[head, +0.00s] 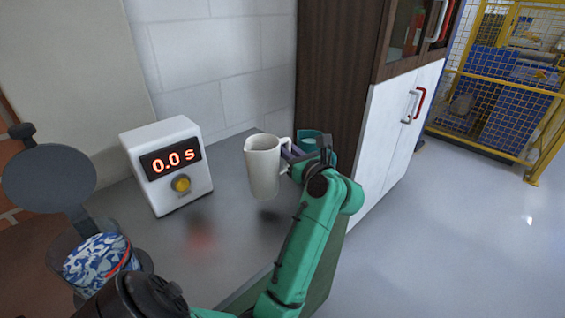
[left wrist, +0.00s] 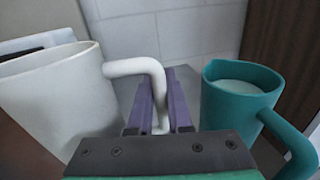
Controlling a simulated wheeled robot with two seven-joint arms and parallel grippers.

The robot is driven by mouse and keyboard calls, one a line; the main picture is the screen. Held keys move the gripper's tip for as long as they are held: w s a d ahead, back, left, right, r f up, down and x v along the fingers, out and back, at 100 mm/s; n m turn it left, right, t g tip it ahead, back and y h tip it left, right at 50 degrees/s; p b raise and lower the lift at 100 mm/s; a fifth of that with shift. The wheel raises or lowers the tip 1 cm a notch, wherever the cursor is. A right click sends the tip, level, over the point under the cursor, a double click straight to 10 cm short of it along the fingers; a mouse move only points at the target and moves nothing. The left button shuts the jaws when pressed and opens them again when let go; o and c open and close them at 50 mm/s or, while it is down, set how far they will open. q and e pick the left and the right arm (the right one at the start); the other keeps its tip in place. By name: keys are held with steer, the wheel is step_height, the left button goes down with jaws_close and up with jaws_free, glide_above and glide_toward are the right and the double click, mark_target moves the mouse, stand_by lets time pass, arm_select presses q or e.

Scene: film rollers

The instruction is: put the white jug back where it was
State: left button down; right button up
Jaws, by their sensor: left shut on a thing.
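The white jug (head: 263,168) is upright above the grey table (head: 225,265), with a dark shadow on the table below its base. It also fills the left side of the left wrist view (left wrist: 55,95). My left gripper (head: 291,155) comes at the jug from its right side. In the left wrist view its purple fingers (left wrist: 161,105) are shut on the jug's handle. The inside of the jug is mostly hidden. My right gripper is not in view.
A teal mug (left wrist: 232,105) with pale contents stands just right of my left gripper, beside a dark wooden cabinet (head: 335,75). A white timer box (head: 165,165) reading 0.0 s stands left of the jug. A blue-and-white patterned cylinder (head: 95,262) is at lower left. The front table is clear.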

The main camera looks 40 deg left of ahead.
arm_select(q)
step_height(320, 180, down, 4)
steer(key=shift+f, duration=0.2)
steer(key=c, duration=1.3)
jaws_free()
steer(key=shift+f+b, duration=0.2)
steer(key=shift+b, duration=0.1)
steer(key=o, duration=0.5)
steer(key=shift+c, duration=0.2)
